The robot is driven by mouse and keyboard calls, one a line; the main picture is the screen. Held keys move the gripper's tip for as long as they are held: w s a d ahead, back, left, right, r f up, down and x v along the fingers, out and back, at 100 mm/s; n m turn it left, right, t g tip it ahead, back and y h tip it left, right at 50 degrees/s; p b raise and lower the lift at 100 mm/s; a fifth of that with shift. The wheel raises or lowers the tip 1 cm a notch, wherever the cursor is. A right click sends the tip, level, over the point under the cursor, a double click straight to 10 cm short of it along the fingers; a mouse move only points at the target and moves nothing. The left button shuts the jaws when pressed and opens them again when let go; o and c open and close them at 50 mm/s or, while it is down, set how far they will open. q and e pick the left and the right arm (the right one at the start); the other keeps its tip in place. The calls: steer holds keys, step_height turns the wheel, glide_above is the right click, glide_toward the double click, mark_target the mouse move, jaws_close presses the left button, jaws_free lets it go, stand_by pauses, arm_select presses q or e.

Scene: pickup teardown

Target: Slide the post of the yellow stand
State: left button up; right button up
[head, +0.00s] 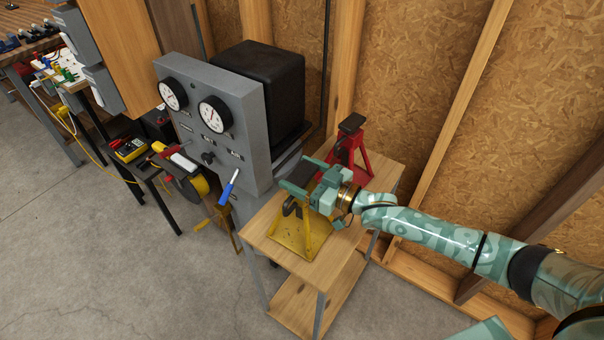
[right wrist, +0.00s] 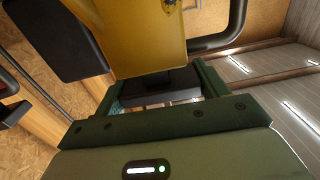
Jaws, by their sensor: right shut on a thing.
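The yellow stand (head: 293,238) stands on the small wooden table, with its splayed yellow legs on the top. Its dark post top (right wrist: 165,90) sits between the fingers of my right gripper (head: 305,174) in the right wrist view, below the stand's yellow body (right wrist: 145,38) in that picture. My right gripper is shut on this post, and its green fingers lie on either side. In the head view the gripper partly hides the upper part of the stand. My left gripper is not in view.
A red stand (head: 350,155) with a black top stands behind my gripper on the wooden table (head: 265,245). A grey gauge panel (head: 205,115) with a blue-handled lever (head: 229,188) stands close on the left. A wood-panel wall (head: 420,90) is behind. The floor (head: 130,260) at left is clear.

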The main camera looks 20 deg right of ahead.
mark_target(305, 174)
step_height(305, 174, up, 10)
steer(key=p, duration=0.8)
steer(key=shift+f, duration=0.1)
steer(key=shift+w+f, duration=0.15)
steer(key=o, duration=1.4)
steer(key=shift+f, duration=0.1)
steer(key=shift+s+d+f, duration=0.1)
steer(key=shift+s+d, duration=0.15)
steer(key=shift+s, duration=0.15)
steer(key=v, duration=1.5)
steer(key=shift+s+d, duration=0.1)
steer(key=shift+s, duration=0.15)
